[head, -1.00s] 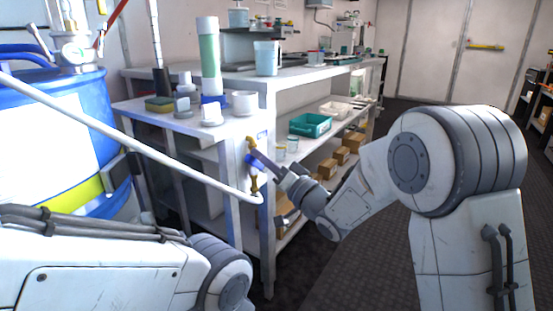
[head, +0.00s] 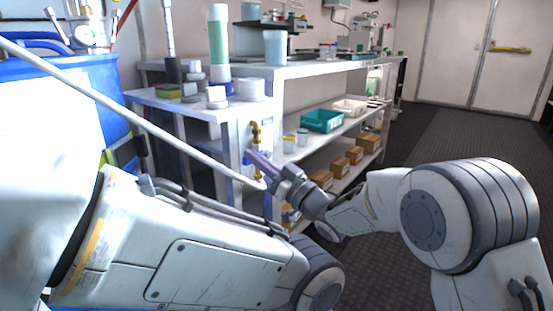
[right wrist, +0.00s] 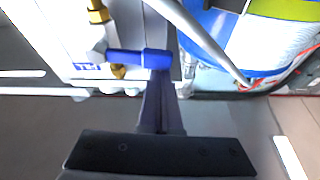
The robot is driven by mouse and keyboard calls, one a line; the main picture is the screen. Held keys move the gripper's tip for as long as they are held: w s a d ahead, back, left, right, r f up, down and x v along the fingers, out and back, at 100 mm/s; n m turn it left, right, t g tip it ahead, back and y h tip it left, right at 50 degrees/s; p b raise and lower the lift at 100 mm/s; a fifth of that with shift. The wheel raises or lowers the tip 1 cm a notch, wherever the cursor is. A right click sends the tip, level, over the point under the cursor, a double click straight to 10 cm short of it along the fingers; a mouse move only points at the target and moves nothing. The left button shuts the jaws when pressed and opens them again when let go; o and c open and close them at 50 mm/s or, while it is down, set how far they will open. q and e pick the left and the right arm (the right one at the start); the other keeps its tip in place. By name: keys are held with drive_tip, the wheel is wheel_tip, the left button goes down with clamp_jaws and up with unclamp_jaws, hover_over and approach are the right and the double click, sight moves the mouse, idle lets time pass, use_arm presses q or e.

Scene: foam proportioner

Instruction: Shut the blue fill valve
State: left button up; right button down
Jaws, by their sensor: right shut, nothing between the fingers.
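The blue fill valve has brass fittings (head: 256,133) at the corner of the white bench in the head view. Its blue lever (right wrist: 130,56) shows in the right wrist view, lying crosswise to the brass pipe (right wrist: 97,14). My right gripper (head: 252,157) is shut and empty at the valve, hiding most of the lever in the head view. In the right wrist view its fingertips (right wrist: 158,75) are at the lever's free end; I cannot tell whether they touch. My left arm crosses the lower left of the head view, its gripper out of view.
A white hose (head: 130,115) slants down to below the valve. A blue drum (head: 85,85) stands at the left. The white bench (head: 310,70) carries bottles and tubs, with a teal bin (head: 322,121) and boxes on its shelves. Floor at the right is clear.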

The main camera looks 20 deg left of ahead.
drive_tip(key=shift+f, duration=0.35)
idle(0.4)
drive_tip(key=shift+r, duration=0.1)
